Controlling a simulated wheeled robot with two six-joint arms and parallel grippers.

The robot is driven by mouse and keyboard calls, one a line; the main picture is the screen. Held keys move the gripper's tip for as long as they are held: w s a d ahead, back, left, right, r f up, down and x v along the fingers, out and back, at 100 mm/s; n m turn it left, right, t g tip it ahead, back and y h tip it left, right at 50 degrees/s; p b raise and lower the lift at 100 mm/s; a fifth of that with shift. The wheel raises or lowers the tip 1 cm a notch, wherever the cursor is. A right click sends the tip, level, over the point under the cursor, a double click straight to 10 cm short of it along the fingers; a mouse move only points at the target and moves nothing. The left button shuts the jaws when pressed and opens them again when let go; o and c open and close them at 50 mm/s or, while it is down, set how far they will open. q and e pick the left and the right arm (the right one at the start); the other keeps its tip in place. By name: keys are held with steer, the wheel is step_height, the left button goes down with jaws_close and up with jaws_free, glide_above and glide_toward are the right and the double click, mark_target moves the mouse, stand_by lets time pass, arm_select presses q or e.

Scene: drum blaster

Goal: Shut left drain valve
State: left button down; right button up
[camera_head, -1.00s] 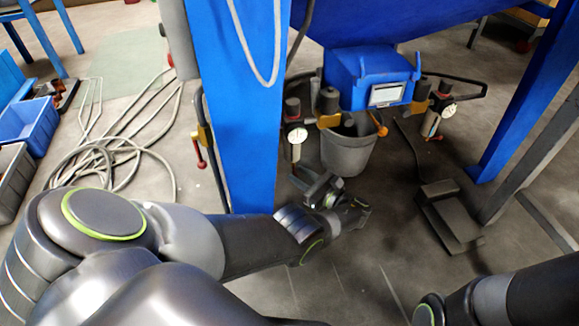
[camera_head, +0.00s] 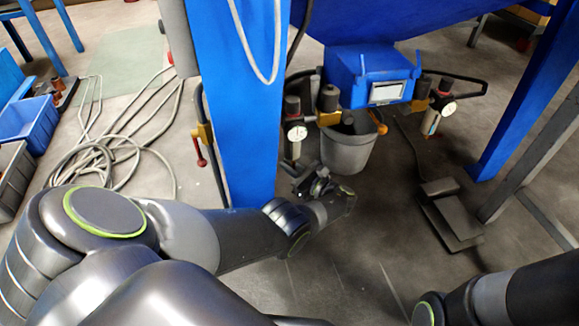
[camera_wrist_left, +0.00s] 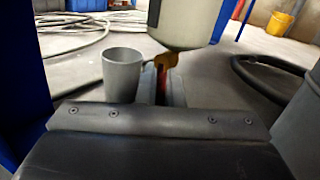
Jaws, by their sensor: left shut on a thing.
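My left gripper (camera_head: 342,201) is low in front of the blue post, below the left filter unit with its gauge (camera_head: 296,133). In the left wrist view a pale filter bowl (camera_wrist_left: 184,22) hangs at the top centre. Under it is the left drain valve, a yellow fitting (camera_wrist_left: 166,60) with a red handle (camera_wrist_left: 162,86) pointing down. The left gripper is shut on the red handle; the dark gripper body hides part of the fingers and the exact contact. My right gripper is out of view; only its arm shows at the lower right.
The blue post (camera_head: 240,110) stands close to my left arm. A grey cup (camera_wrist_left: 122,75) is left of the valve in the wrist view. A foot pedal (camera_head: 450,215) lies right; coiled hose (camera_head: 100,165) lies left.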

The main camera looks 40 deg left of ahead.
arm_select(q)
steer(key=shift+d, duration=0.1)
steer(key=n+h+p, duration=0.1)
steer(key=w+n+h+p, duration=0.1)
steer(key=n+p, duration=0.1)
steer(key=shift+d+n+h, duration=0.3)
steer(key=shift+d+h, duration=0.1)
steer(key=shift+w+d+n+t+h+p, duration=0.2)
steer(key=shift+n+t+h+p, duration=0.15)
steer(key=shift+n+p, duration=0.35)
steer(key=shift+h, duration=0.25)
steer(key=c, duration=1.6)
jaws_free()
steer(key=shift+w+d+f, duration=0.1)
steer(key=shift+o, duration=0.2)
